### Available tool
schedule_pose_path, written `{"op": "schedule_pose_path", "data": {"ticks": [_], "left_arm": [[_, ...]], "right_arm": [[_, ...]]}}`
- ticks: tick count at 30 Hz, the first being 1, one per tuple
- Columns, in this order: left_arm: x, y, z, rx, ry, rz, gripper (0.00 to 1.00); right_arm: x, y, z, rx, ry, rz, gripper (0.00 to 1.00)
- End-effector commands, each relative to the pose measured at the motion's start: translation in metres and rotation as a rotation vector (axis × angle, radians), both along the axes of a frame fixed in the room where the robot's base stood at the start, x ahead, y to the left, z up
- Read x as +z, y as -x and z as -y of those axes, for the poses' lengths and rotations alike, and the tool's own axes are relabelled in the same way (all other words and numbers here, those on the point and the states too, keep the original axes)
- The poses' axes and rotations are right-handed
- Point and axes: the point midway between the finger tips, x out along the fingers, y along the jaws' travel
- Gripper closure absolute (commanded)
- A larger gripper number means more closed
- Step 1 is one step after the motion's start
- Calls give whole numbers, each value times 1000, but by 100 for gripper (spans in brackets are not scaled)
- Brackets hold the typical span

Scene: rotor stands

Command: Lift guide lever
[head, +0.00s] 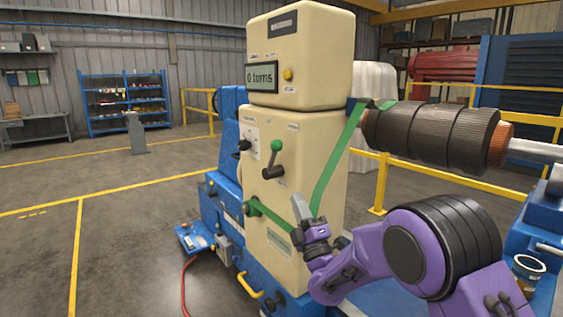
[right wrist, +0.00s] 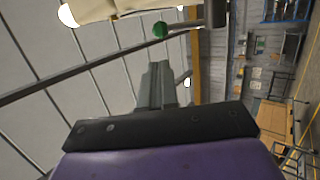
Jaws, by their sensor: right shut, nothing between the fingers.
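A lever with a green ball knob (head: 276,146) stands up from a dark hub on the front of the cream machine cabinet (head: 325,60). A smaller black-knobbed lever (head: 243,145) is at the dial plate to its left. No label shows which one is the guide lever. My right gripper (head: 297,203) is shut and empty, below and right of the green knob and apart from it. In the right wrist view its closed fingers (right wrist: 158,75) point towards a green ball (right wrist: 160,29), with a visible gap. My left gripper is out of view.
A green strap (head: 335,160) runs from the dark wound rotor (head: 430,133) down across the cabinet, close behind my right gripper. The cabinet display (head: 262,76) reads "0 turns". A yellow railing (head: 385,180) stands behind right. Open floor lies left.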

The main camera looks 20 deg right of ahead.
Motion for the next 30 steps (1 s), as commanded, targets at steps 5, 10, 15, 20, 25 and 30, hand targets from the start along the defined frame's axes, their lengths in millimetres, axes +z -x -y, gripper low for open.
{"op": "schedule_pose_path", "data": {"ticks": [5, 10, 15, 20, 25, 30], "left_arm": [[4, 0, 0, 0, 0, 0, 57], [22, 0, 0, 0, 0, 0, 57], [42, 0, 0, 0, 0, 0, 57], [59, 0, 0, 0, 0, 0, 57], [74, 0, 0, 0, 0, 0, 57], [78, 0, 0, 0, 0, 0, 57]], "right_arm": [[3, -3, 0, 0, -2, -4, 100], [23, -24, -1, -1, -6, -2, 100], [46, -53, -4, -1, -6, -3, 100], [67, -80, -6, -2, -5, -2, 100], [81, -101, -9, -1, -4, -5, 100], [84, -110, -11, 0, -3, -6, 100]]}}
